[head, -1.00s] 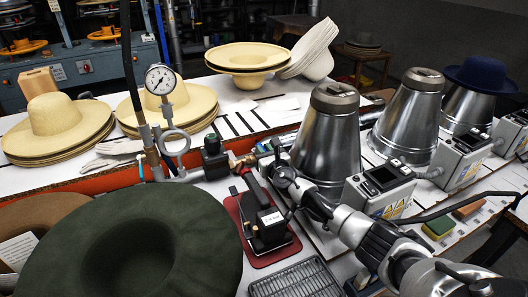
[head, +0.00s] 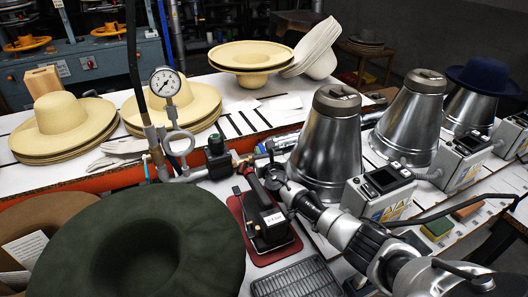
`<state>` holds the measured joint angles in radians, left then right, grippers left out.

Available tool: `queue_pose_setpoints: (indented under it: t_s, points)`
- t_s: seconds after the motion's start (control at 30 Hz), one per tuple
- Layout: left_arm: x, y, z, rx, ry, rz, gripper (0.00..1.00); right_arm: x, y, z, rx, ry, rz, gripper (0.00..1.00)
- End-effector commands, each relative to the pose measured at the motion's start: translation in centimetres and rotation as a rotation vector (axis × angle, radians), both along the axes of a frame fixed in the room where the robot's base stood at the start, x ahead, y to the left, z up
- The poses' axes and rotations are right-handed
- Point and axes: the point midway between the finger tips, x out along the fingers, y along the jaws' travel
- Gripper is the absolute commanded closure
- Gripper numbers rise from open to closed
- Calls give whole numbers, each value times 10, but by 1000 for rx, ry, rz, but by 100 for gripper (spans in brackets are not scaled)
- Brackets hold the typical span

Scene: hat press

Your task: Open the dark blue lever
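A small dark blue part, seemingly the lever (head: 261,149), shows on the brass and steel pipe fitting behind the black clamp iron, near the middle of the head view. It is small and partly hidden, so its exact angle is unclear. My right arm comes in from the lower right. My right gripper (head: 270,172) is at the fitting, just in front of and below the blue part. The fingers are dark and small against the pipe and the iron, so I cannot tell whether they touch the lever or how wide they are. My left gripper is not in view.
A black iron (head: 268,222) on a red pad stands close below the gripper. A pressure gauge (head: 165,82) rises on the pipes to the left. Metal cones (head: 328,145) stand to the right. A dark green hat (head: 150,250) fills the lower left.

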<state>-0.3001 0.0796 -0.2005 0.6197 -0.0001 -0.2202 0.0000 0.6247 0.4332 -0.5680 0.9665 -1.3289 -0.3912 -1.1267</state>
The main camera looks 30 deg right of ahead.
Motion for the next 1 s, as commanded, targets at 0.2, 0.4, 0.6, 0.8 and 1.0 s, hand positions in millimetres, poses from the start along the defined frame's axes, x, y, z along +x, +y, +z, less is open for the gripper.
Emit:
queue_pose_setpoints:
  t_s: [0.2,0.4,0.6,0.8,1.0]
  points:
    - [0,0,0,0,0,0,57,0,0,0,0,0,1,55]
    - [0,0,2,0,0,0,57,0,0,3,-1,0,1,55]
    - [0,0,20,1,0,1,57,0,0,33,1,-2,1,55]
    - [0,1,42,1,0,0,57,-24,-17,61,-4,2,1,55]
    - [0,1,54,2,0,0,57,-58,-39,83,-5,1,2,55]
